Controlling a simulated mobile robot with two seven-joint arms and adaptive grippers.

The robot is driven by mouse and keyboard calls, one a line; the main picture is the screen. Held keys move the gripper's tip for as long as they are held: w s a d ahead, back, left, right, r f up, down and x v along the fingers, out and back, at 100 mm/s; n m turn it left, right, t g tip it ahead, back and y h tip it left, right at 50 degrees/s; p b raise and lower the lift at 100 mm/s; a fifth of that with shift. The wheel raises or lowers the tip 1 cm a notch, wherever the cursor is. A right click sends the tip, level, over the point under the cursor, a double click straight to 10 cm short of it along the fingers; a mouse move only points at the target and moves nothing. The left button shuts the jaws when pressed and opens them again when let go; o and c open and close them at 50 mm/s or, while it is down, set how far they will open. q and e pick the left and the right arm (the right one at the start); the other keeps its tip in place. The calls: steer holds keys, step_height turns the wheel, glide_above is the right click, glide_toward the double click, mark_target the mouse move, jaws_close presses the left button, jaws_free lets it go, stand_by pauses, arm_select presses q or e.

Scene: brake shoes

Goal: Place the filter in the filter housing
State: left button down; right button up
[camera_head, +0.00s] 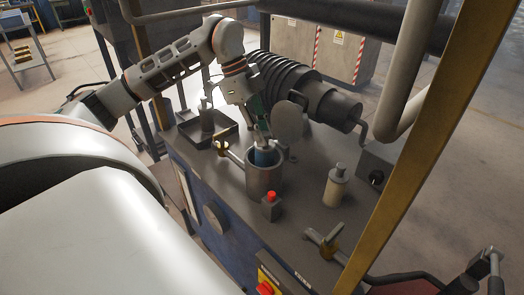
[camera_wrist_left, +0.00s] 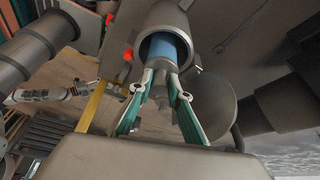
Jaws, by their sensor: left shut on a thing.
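The filter (camera_head: 265,156) is a blue cylinder with a grey top piece. It sits partly inside the filter housing (camera_head: 263,182), an upright grey open-topped cylinder on the machine's top. In the left wrist view the blue filter (camera_wrist_left: 168,46) shows within the rim of the housing (camera_wrist_left: 196,50). My left gripper (camera_head: 262,136) comes from above and is shut on the filter's grey top piece (camera_wrist_left: 160,92), with a green-sided finger on each side. The filter's lower end is hidden by the housing.
A round grey lid (camera_head: 288,122) stands raised behind the housing. A red button box (camera_head: 271,205) is close in front. A cream cylinder (camera_head: 335,187) stands to the right, and a dark tray (camera_head: 198,135) lies to the left. A yellow post (camera_head: 425,130) crosses the right side.

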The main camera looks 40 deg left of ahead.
mark_target(262, 149)
arm_select(q)
step_height(262, 149, down, 2)
steer(key=shift+f, duration=0.15)
step_height(262, 149, down, 4)
steer(key=shift+r, duration=0.25)
arm_select(e)
steer(key=shift+w+d+r, duration=0.1)
steer(key=shift+d, duration=0.05)
arm_select(q)
steer(key=c, duration=1.9)
jaws_free()
arm_select(e)
steer(key=shift+r, duration=0.15)
